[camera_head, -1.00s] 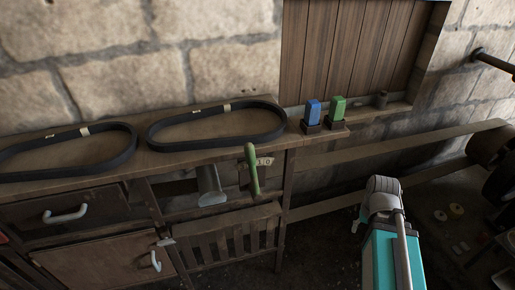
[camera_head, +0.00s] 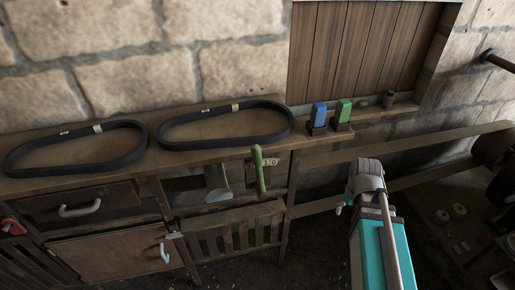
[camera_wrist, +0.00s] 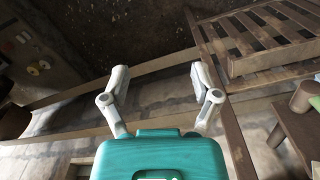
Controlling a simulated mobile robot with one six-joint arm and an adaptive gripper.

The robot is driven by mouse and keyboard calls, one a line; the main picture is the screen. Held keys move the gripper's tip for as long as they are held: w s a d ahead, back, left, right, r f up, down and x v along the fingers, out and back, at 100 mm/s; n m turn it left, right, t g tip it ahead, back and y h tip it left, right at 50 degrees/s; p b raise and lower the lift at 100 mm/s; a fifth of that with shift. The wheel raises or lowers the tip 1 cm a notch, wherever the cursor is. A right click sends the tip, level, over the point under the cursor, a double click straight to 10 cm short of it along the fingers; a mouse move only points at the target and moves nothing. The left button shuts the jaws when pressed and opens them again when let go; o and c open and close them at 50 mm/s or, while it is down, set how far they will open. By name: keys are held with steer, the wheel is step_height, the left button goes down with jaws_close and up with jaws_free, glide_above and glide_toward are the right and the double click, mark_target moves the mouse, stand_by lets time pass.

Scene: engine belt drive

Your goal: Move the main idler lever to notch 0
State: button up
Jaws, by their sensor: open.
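A green lever (camera_head: 259,170) stands nearly upright at the front of the wooden workbench (camera_head: 210,157), beside a small plate (camera_head: 270,162) with markings. The markings are too small to read surely, so I cannot tell its notch. My gripper shows only partly in the head view (camera_head: 342,207), to the right of the lever and apart from it. In the wrist view my gripper (camera_wrist: 160,75) has its two fingers wide apart with nothing between them. A green piece (camera_wrist: 302,98) at the right edge of the wrist view looks like the lever.
Two black belts (camera_head: 75,147) (camera_head: 225,124) lie on the bench. A blue block (camera_head: 319,115) and a green block (camera_head: 343,110) stand at its right end. Wooden rails (camera_head: 420,143) run right along the wall. A slatted rack (camera_head: 235,230) is below the lever.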

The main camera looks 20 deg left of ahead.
steer(key=w+a+r+n+p, duration=0.4)
steer(key=a+r+n+p, duration=0.4)
steer(key=a+r+p, duration=0.7)
step_height(320, 180, up, 11)
steer(key=n+p, duration=0.7)
steer(key=p, duration=0.2)
glide_above(256, 156)
steer(key=w, duration=0.1)
steer(key=shift+f+t, duration=0.1)
steer(key=shift+t, duration=0.2)
steer(key=shift+a+p, duration=0.3)
steer(key=shift+a, duration=0.05)
steer(key=shift+f, duration=0.1)
steer(key=f+b, duration=1.3)
steer(key=b, duration=0.1)
steer(key=shift+w+f, duration=0.25)
steer(key=shift+w, duration=0.15)
jaws_close()
